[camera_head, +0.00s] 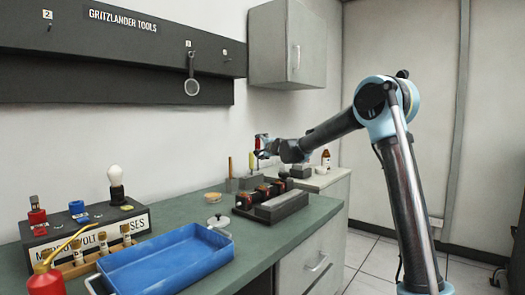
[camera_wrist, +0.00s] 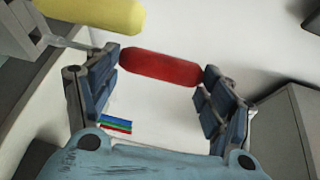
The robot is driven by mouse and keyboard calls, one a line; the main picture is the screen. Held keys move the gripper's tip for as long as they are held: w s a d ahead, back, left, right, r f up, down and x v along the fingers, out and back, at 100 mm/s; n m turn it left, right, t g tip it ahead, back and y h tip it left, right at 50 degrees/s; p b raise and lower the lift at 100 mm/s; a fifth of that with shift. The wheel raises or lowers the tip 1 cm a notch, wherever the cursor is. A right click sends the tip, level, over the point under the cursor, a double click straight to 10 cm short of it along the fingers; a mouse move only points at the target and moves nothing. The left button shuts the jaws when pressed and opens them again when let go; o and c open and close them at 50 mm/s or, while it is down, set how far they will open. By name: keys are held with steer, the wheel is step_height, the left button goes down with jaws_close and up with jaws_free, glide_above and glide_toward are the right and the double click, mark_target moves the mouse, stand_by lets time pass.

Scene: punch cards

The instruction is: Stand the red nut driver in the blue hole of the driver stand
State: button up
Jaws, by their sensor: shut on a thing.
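The red nut driver (camera_wrist: 160,67) lies across the wrist view with its handle between both fingertips of my gripper (camera_wrist: 161,72). In the head view my gripper (camera_head: 263,148) is at the far end of the bench, above a small grey block (camera_head: 252,182) that may be the driver stand. The red handle shows there only as a small patch. A yellow handle (camera_wrist: 90,14) is close to the red one at the top left of the wrist view. The blue hole cannot be made out, and the driver's lower end is not clear.
A dark clamp-like fixture (camera_head: 262,192) and a grey block (camera_head: 282,205) lie on the green bench before the gripper. A blue tray (camera_head: 165,262) and a labelled black box (camera_head: 88,228) are nearer. Blue, green and red stripes (camera_wrist: 116,125) show below the gripper.

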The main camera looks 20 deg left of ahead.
step_height(320, 180, down, 7)
stand_by(4.6)
steer(key=shift+r, duration=0.1)
steer(key=o, duration=1.3)
steer(key=shift+c, duration=0.2)
steer(key=shift+o, duration=0.2)
step_height(320, 180, up, 6)
steer(key=shift+w, duration=0.1)
stand_by(0.5)
